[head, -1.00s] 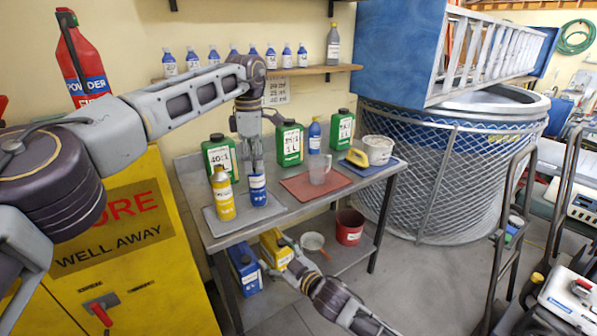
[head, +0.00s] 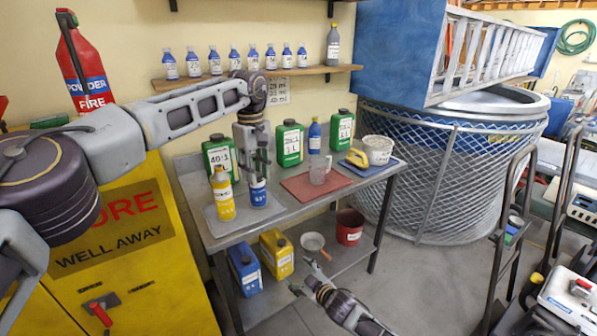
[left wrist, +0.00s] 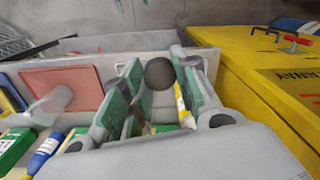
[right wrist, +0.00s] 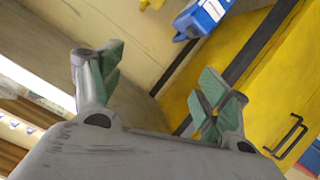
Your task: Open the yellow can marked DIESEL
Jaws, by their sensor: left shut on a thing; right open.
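A yellow can (head: 277,262) with a pale label stands on the lower shelf beside a blue can (head: 245,278). The label is too small to read. My right gripper (head: 308,280) is open and empty, in front of the lower shelf and apart from the yellow can. Its spread fingers (right wrist: 165,80) show in the right wrist view.
A yellow bottle (head: 222,195) stands close left of the blue bottle on a grey mat (head: 240,213). Green containers (head: 289,144), a clear jug (head: 319,170) and a red mat (head: 296,187) are on the bench. A pan (head: 312,242) and red tin (head: 350,228) share the lower shelf.

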